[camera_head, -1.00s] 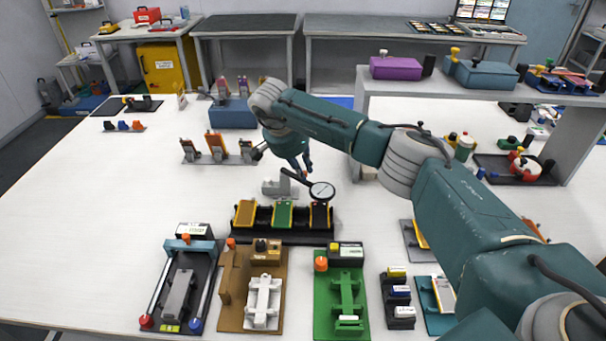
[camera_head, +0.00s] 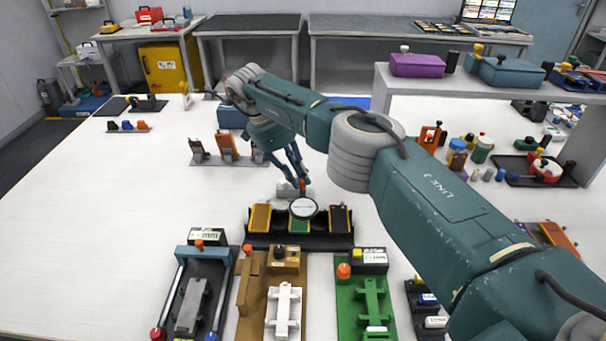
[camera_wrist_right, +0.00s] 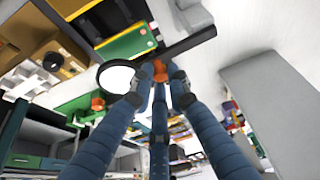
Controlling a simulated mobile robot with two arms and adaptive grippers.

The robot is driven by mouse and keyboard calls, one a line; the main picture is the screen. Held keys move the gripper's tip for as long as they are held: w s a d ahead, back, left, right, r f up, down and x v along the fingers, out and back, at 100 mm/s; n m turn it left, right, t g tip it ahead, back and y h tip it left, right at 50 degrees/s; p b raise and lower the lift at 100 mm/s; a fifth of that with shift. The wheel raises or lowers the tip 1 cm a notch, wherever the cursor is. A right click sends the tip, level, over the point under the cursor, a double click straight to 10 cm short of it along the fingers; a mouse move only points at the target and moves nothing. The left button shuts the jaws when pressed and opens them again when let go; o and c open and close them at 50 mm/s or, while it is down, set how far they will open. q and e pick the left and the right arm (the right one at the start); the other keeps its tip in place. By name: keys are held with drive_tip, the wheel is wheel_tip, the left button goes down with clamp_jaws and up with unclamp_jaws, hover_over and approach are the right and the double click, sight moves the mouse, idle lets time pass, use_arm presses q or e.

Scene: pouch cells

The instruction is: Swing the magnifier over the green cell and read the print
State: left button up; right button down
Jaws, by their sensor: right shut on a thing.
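The magnifier (camera_head: 303,208) has a round lens in a dark rim and shows over the upper part of the green cell (camera_head: 299,226), which stands in the middle slot of a black rack (camera_head: 262,241). The lens hides part of that cell; no print is legible through it. My right gripper (camera_head: 301,187) is shut on the magnifier just behind the lens. In the right wrist view its fingers (camera_wrist_right: 158,80) close around an orange knob on the dark handle, with the lens (camera_wrist_right: 117,77) to the left and the green cell (camera_wrist_right: 128,43) beyond. My left gripper is not in view.
A brown fixture (camera_head: 254,290), a green fixture (camera_head: 347,312) and a clamp fixture (camera_head: 207,267) stand in front.

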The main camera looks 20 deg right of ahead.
drive_tip(key=shift+w+a+r+m, duration=0.1)
drive_tip(key=shift+w+a+m, duration=0.15)
drive_tip(key=shift+m, duration=0.25)
drive_tip(key=c, duration=1.7)
unclamp_jaws()
drive_tip(key=shift+c, duration=0.2)
drive_tip(key=shift+o, duration=0.3)
